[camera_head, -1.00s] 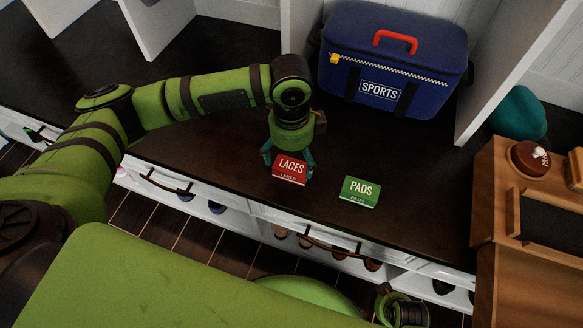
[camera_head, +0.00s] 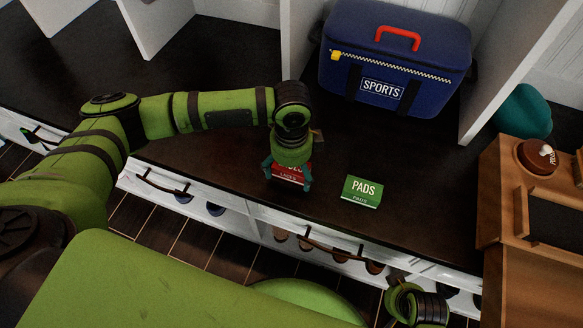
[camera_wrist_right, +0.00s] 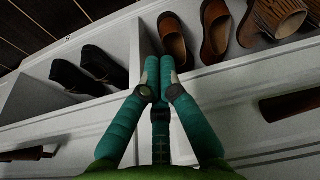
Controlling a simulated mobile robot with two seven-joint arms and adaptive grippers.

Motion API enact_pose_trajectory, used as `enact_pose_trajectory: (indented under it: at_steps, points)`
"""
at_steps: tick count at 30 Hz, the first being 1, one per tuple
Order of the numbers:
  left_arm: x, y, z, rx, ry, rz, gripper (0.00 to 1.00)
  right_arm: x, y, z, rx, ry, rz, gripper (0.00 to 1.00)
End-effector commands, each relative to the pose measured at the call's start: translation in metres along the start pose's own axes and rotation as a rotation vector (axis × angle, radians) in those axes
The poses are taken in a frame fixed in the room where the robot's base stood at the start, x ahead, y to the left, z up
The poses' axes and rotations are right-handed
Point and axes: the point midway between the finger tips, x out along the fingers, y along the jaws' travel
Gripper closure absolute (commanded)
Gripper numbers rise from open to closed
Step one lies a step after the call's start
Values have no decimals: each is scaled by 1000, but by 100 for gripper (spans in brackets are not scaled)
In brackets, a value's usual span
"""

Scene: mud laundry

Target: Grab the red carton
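The red carton (camera_head: 290,174), lettered LACES, sits on the dark bench top near its front edge. My left gripper (camera_head: 288,178) is right above it, pointing down, with its teal fingers spread to either side of the carton. The gripper hides the carton's upper part. I see no clear sign of the fingers pressing on it. My right gripper (camera_wrist_right: 159,62) shows in the right wrist view with its fingertips together and nothing between them, in front of the shoe cubbies.
A green carton (camera_head: 362,191) lettered PADS stands to the right of the red one. A blue SPORTS bag (camera_head: 395,60) is behind them. A wooden cabinet (camera_head: 490,200) stands at the right. Shoes (camera_wrist_right: 176,45) fill the cubbies below. Bare bench lies between the cartons and bag.

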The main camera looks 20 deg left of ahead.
Motion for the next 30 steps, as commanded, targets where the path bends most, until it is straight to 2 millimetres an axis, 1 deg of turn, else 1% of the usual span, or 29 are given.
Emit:
enact_pose_trajectory:
  at_steps: [1,2,3,4,5,16,20,22,25,29,30]
  points:
    - [0,0,0,0,0,0,25,0,0,0,0,0,0,100]
    - [0,0,0,0,0,0,37,0,0,0,0,0,0,100]
    - [0,0,0,0,0,0,53,0,0,0,0,0,0,100]
    - [0,0,0,0,0,0,65,0,0,0,0,0,0,100]
    - [0,0,0,0,0,0,70,0,0,0,0,0,0,100]
    - [0,1,0,0,0,2,70,0,0,0,0,0,0,100]
    - [-5,0,0,0,1,1,70,-1,0,-1,-1,5,-1,100]
    - [-10,0,0,0,1,0,70,1,0,0,-1,7,-1,100]
    - [-23,0,0,-1,0,-1,70,14,-1,10,-2,-14,-2,100]
    - [-49,-1,-1,0,3,-3,71,28,-2,21,-4,-26,-3,100]
    - [-52,-2,-16,7,6,-2,71,32,-2,23,-5,-28,-4,100]
